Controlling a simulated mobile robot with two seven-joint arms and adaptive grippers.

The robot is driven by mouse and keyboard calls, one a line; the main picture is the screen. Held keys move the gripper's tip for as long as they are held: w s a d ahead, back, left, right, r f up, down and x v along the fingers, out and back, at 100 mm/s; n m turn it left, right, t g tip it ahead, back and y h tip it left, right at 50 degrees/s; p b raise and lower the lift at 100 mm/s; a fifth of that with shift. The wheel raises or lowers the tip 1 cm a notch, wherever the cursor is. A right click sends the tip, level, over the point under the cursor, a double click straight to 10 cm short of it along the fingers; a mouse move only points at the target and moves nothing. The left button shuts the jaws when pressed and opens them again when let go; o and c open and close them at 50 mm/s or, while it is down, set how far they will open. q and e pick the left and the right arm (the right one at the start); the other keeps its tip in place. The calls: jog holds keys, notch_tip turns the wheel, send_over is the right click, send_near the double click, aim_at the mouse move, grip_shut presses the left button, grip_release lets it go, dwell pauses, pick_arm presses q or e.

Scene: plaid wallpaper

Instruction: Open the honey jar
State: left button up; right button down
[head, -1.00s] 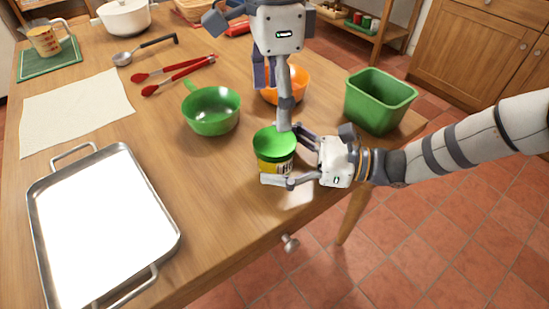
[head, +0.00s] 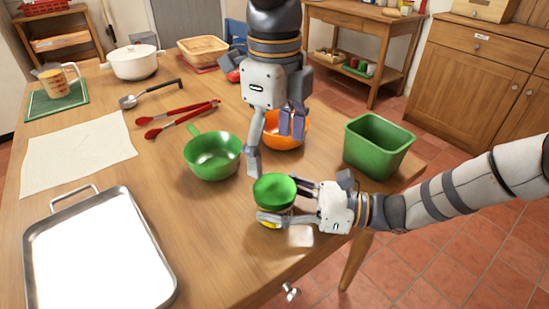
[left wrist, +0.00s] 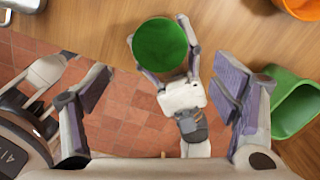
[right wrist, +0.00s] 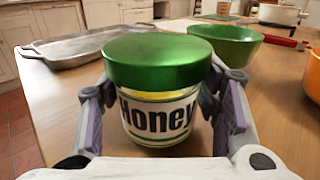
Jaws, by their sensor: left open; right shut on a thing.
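The honey jar has a green lid (head: 274,189) that sits on its top. Its glass body with the "Honey" label (right wrist: 158,118) shows in the right wrist view, upright. My right gripper (head: 284,204) is shut on the jar's body from the right side, below the lid. My left gripper (head: 272,152) is open and empty above and behind the jar. In the left wrist view the lid (left wrist: 160,45) lies between and beyond the open fingers, apart from them. In the head view the lid hides most of the jar body.
A green bowl (head: 213,163) is left of the jar, an orange bowl (head: 284,140) behind it. A green bin (head: 378,147) stands to the right. A metal tray (head: 165,245) and a cloth (head: 75,150) lie left. The table's front edge is close to the jar.

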aim_at(274, 188)
pick_arm(q)
jog(key=m, duration=0.8)
jog(key=shift+m, duration=0.4)
jog(key=shift+f, duration=0.3)
jog(key=shift+m, duration=0.3)
notch_tip(274, 188, down, 7)
jog(key=shift+f, duration=0.2)
jog(key=shift+c, duration=0.5)
jog(key=c, duration=1.1)
jog(key=o, duration=1.2)
jog(key=shift+o, duration=0.2)
